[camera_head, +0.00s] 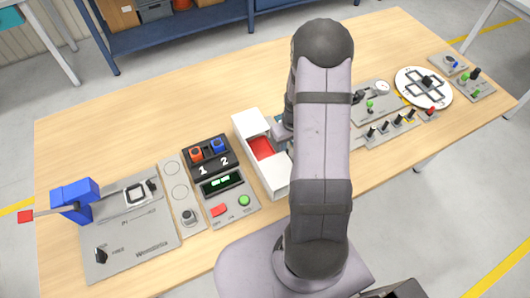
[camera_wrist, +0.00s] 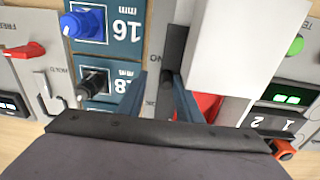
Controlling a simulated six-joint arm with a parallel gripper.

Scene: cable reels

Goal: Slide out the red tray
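The red tray (camera_head: 262,148) sits within a white box-like housing (camera_head: 247,123) near the middle of the table. In the wrist view, part of the red tray (camera_wrist: 208,104) shows beside the white housing (camera_wrist: 235,45), behind my right-hand finger. My gripper (camera_wrist: 160,82) points down just beside the housing with its two blue-grey fingers apart. A dark upright piece (camera_wrist: 174,50), perhaps a handle, is close to the right-hand finger; I cannot tell whether they touch. In the head view my arm hides most of the gripper and the tray's right side.
A panel (camera_head: 220,183) with a display and red and green buttons stands left of the housing. Farther left is a board (camera_head: 130,235) with a blue block (camera_head: 75,200). Panels with knobs (camera_head: 390,127) and a white disc (camera_head: 423,88) lie right. Bare table lies behind the housing.

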